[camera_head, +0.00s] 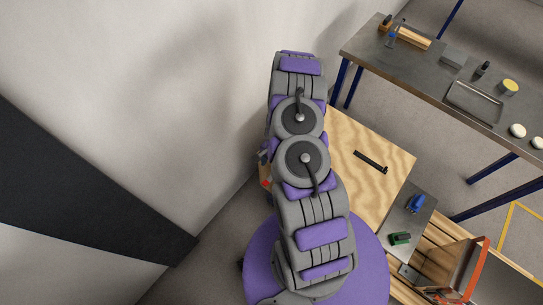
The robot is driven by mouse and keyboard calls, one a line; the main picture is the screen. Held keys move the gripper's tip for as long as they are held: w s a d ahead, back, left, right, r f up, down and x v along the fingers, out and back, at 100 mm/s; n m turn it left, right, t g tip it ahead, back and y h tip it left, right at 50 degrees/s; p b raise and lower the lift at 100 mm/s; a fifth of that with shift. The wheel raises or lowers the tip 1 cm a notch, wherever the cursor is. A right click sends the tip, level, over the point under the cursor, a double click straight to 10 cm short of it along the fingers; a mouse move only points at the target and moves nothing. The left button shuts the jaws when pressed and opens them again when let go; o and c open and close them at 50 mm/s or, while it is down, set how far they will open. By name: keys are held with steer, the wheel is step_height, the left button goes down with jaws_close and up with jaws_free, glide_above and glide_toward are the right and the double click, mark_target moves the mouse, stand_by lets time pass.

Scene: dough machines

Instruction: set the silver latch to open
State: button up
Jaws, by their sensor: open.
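I cannot make out the silver latch for certain. A pale wooden panel (385,190) lies right of my arm, with a black bar-shaped handle (371,161) on it. My arm covers the panel's left part. A small grey part (263,155) shows at the arm's left edge, above a wood-coloured piece with a red spot (265,183). I cannot tell what this grey part is. My arm rises from the purple base up the middle of the view. I cannot make out my gripper; the arm seems to hide it.
A pale wall (150,110) stands close on the left. A long metal table (430,75) with a tray (474,102) and several small items is at upper right. A grey plate with a blue part (415,203) and a green part (400,238) lies at lower right, near an orange-edged frame (477,268).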

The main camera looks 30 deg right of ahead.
steer(key=shift+v, duration=2)
